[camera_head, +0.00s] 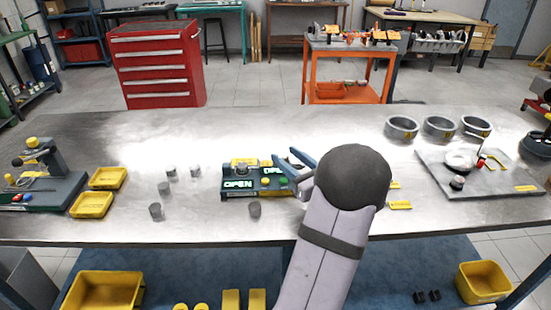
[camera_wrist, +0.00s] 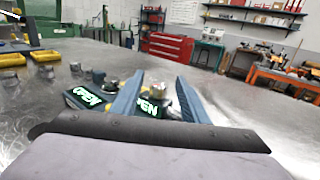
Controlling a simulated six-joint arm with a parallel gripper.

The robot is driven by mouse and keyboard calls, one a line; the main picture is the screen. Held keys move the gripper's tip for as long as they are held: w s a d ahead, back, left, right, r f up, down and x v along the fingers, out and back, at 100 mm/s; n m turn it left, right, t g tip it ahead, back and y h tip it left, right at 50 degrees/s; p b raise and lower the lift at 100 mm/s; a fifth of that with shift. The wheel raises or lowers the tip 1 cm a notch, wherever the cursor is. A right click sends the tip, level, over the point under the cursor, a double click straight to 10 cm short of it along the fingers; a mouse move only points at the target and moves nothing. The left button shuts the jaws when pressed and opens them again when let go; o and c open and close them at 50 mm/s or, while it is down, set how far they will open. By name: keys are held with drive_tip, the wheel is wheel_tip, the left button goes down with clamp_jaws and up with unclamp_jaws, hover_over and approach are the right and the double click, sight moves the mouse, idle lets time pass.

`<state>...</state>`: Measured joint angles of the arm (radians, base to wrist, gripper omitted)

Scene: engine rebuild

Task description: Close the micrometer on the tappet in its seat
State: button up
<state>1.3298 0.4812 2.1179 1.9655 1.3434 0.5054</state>
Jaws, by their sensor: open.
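The dark blue-green micrometer station (camera_head: 229,194) stands mid-table with two lit displays reading OPEN, plus yellow and green buttons. My gripper (camera_head: 285,155) is open and empty, just above the station's right side. In the wrist view, the station (camera_wrist: 76,100) shows beyond and below the spread blue fingers (camera_wrist: 159,77). A shiny metal cylinder (camera_wrist: 159,90) shows between the fingers on the station, apart from them; I cannot tell whether it is the seated tappet. Loose grey cylinders, likely tappets, stand left of the station (camera_head: 172,172) and one at its front (camera_head: 254,209). My arm hides the station's right end.
Yellow trays (camera_head: 92,205) and a dark bench device (camera_head: 45,170) are at the left. Grey rings (camera_head: 402,128) and a grey plate (camera_head: 480,190) with parts are at the right. Small yellow labels (camera_head: 399,205) lie right of my arm. The table behind the station is clear.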

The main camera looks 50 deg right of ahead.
drive_tip(key=shift+s+a+f, duration=0.1)
drive_tip(key=shift+s+f, duration=0.45)
drive_tip(key=shift+f, duration=0.1)
drive_tip(key=shift+p+x, duration=0.75)
drive_tip(key=shift+x, duration=2.9)
clamp_jaws()
drive_tip(key=shift+n+y, duration=0.3)
drive_tip(key=shift+w+a+n+y+b, duration=0.15)
drive_tip(key=shift+a+n+y, duration=0.1)
drive_tip(key=shift+n+y, duration=0.6)
drive_tip(key=shift+s+a+n+y+b, duration=0.2)
drive_tip(key=shift+n+y, duration=0.25)
drive_tip(key=shift+y, duration=0.8)
drive_tip(key=shift+a, duration=0.1)
